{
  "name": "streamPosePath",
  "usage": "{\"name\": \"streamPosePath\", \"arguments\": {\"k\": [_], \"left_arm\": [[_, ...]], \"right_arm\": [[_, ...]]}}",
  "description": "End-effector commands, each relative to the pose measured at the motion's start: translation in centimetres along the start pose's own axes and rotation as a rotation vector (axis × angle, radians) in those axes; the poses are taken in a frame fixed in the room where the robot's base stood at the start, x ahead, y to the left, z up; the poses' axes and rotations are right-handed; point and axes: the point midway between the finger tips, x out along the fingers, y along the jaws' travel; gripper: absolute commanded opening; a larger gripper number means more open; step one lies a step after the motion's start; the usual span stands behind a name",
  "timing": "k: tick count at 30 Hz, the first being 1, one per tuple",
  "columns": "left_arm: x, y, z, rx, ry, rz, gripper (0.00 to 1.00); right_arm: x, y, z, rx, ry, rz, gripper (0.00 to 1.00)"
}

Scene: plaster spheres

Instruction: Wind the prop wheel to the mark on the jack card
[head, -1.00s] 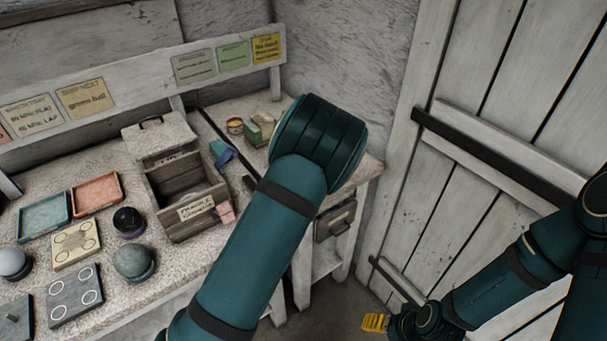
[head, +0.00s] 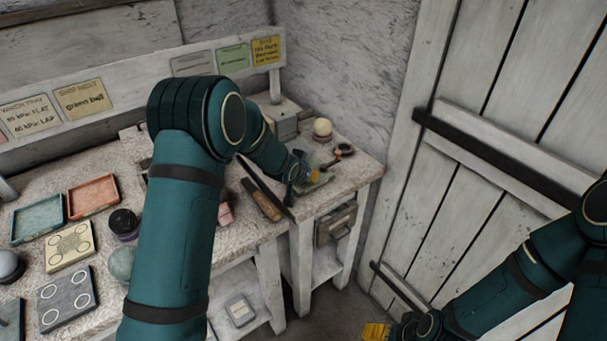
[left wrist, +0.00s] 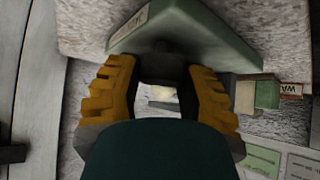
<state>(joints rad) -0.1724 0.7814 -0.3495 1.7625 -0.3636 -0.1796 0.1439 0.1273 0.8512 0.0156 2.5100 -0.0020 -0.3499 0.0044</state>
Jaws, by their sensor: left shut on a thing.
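My left gripper (head: 308,177) reaches down at the right bench, its orange fingers low over a flat greenish piece. In the left wrist view its fingers (left wrist: 160,75) are closed around a dark part, seemingly the prop wheel (left wrist: 163,48), at the face of a green block (left wrist: 205,32) with a pale label. The wheel is mostly hidden by the gripper, and its mark cannot be made out. A yellow card (head: 266,50) hangs on the back board; its writing is too small to read surely. My right gripper (head: 376,331) hangs low at the bottom edge, away from the benches, its opening unclear.
A wood-handled tool (head: 262,200) lies by the gap between benches. My left arm hides most of the crate. A plank door (head: 500,130) is at right.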

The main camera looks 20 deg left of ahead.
Motion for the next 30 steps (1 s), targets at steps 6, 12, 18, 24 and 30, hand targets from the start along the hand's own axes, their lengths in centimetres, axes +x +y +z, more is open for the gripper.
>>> {"name": "streamPosePath", "arguments": {"k": [6, 12, 18, 24, 30], "left_arm": [[0.0, 0.0, 0.0, 0.001, 0.000, 0.001, 0.05], [0.0, 0.0, 0.0, 0.000, -0.001, 0.000, 0.73], [0.0, 0.0, 0.0, 0.000, -0.001, 0.000, 0.73], [-0.7, 0.0, -0.1, -0.001, 0.000, 0.000, 0.73], [-3.9, 0.0, -0.1, 0.000, 0.002, 0.001, 0.73]], "right_arm": [[0.0, 0.0, 0.0, 0.000, 0.000, 0.000, 0.73], [0.0, 0.0, 0.0, 0.000, 0.000, 0.000, 0.73], [0.0, 0.0, 0.0, 0.000, 0.000, 0.000, 0.73], [0.0, 0.0, 0.0, 0.000, 0.000, 0.000, 0.73], [0.0, 0.0, 0.0, 0.000, 0.000, 0.000, 0.73]]}}
